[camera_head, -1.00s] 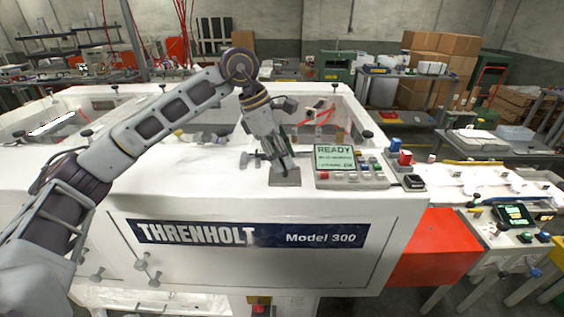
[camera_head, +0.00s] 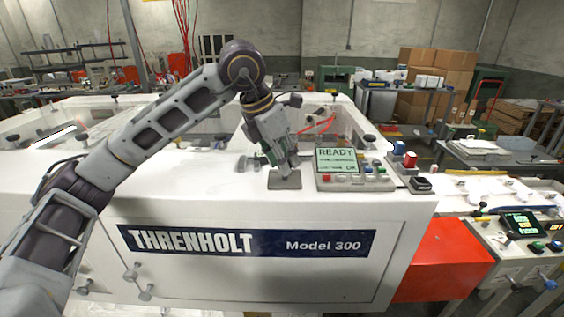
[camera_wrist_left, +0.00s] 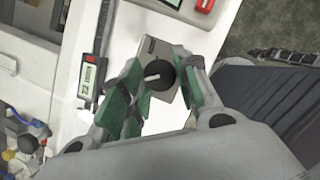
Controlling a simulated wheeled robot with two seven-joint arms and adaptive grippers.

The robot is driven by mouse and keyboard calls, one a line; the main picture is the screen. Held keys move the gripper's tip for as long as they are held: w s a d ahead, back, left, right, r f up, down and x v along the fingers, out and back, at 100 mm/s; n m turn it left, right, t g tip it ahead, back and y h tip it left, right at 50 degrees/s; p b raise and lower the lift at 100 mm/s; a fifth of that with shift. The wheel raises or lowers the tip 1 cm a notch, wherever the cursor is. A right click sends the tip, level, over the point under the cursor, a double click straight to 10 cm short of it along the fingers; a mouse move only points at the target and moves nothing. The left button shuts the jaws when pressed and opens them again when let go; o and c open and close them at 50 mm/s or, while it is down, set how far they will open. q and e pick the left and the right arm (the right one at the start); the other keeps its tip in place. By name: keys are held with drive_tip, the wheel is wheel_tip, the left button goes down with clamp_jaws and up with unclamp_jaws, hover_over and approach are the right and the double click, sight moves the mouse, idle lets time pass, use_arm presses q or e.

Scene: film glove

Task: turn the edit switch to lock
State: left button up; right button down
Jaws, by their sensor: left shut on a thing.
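The edit switch is a round black knob with a pale pointer line (camera_wrist_left: 158,74) on a grey metal plate (camera_head: 285,181), on top of the white Threnholt machine. My left gripper (camera_head: 288,168) reaches down onto it from above. In the left wrist view its green-padded fingers (camera_wrist_left: 155,88) stand on either side of the knob and are shut on it. In the head view the gripper hides the knob. The lock marking cannot be read. My right gripper is not in view.
A control panel (camera_head: 352,168) with a READY screen and coloured buttons stands just right of the plate. A digital caliper (camera_wrist_left: 92,75) lies beside the plate. The white top is clear to the left (camera_head: 170,180).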

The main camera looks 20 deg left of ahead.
use_arm(q)
drive_tip(key=shift+n+y, duration=0.3)
drive_tip(key=shift+n, duration=0.4)
drive_tip(key=shift+b, duration=0.3)
drive_tip(key=o, duration=1)
drive_tip(key=shift+s+v, duration=0.2)
drive_tip(key=shift+v, duration=5.8)
drive_tip(key=shift+d+f, duration=0.1)
